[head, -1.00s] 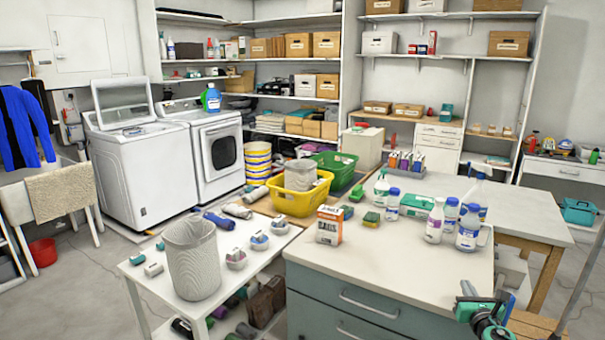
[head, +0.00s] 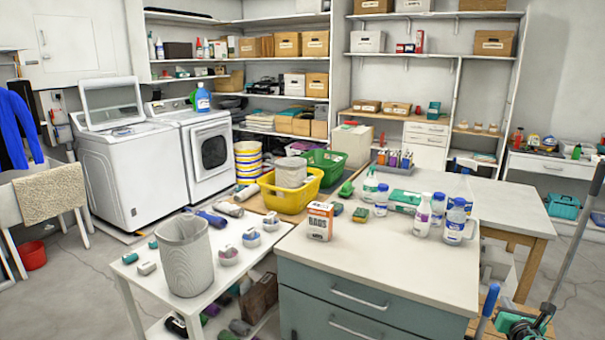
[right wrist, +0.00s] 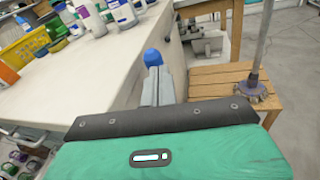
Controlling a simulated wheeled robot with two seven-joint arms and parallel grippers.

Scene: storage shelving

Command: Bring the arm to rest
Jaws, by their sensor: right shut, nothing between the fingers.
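My right gripper (head: 512,323) is at the bottom right corner of the head view, partly cut off, beside the right end of the drawer cabinet. In the right wrist view its grey fingers (right wrist: 157,87) are together, with nothing held between them. The green and black gripper body fills the lower part of that view. My left gripper is not in view.
The white worktop (head: 395,235) with bottles and a box is to the left of the gripper. A blue rounded object (right wrist: 152,57) shows just beyond the fingers. A wooden stool (right wrist: 225,83) and an upright pole (head: 572,240) stand to the right.

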